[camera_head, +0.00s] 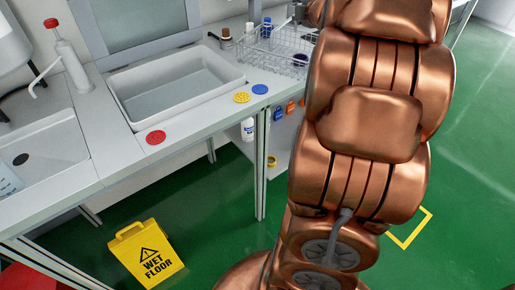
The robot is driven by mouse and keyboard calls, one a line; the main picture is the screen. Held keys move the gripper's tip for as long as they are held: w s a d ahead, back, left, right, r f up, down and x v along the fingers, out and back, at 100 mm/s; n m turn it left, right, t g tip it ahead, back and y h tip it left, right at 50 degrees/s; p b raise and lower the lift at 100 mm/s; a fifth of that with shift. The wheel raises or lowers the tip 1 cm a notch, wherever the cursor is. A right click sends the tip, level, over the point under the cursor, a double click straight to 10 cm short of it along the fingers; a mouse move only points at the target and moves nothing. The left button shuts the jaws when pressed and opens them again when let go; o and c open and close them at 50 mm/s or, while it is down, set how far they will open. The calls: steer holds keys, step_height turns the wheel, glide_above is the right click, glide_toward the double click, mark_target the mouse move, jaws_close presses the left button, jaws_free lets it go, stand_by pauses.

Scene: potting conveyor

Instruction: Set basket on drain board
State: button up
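A wire basket (272,47) stands at the far right end of the grey-white counter. A blue-capped bottle and a dark purple item show in or behind its wires. My copper arm covers the basket's right side. A small grey part (297,13) shows at the basket's far side beside my arm; it may belong to my gripper, but I cannot tell if it is open or touching the basket. No surface is clearly marked as a drain board; bare counter lies around the rectangular grey basin (172,84).
Red (156,137), yellow (242,97) and blue (260,89) discs lie along the counter's front edge. A yellow wet floor sign (146,254) stands on the green floor.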

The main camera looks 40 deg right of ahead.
steer(key=s+a+f+m+g+y, duration=0.1)
steer(key=s+a+f+m+g, duration=0.45)
steer(key=a+f, duration=0.35)
steer(key=s+a+f+m+g, duration=0.4)
steer(key=s+a+f+m, duration=0.2)
steer(key=a, duration=0.6)
steer(key=s+a+f+g+y, duration=0.2)
steer(key=s+a+f+g, duration=0.1)
steer(key=s+a, duration=0.7)
steer(key=s+a+f+m+g+y, duration=0.1)
steer(key=s+a+f+g+y, duration=0.2)
steer(key=s+a, duration=0.8)
steer(key=shift+s+f+g, duration=0.55)
steer(key=shift+g, duration=0.1)
step_height(320, 180, up, 16)
steer(key=w+t+p, duration=0.1)
steer(key=p, duration=1.4)
steer(key=shift+w, duration=0.1)
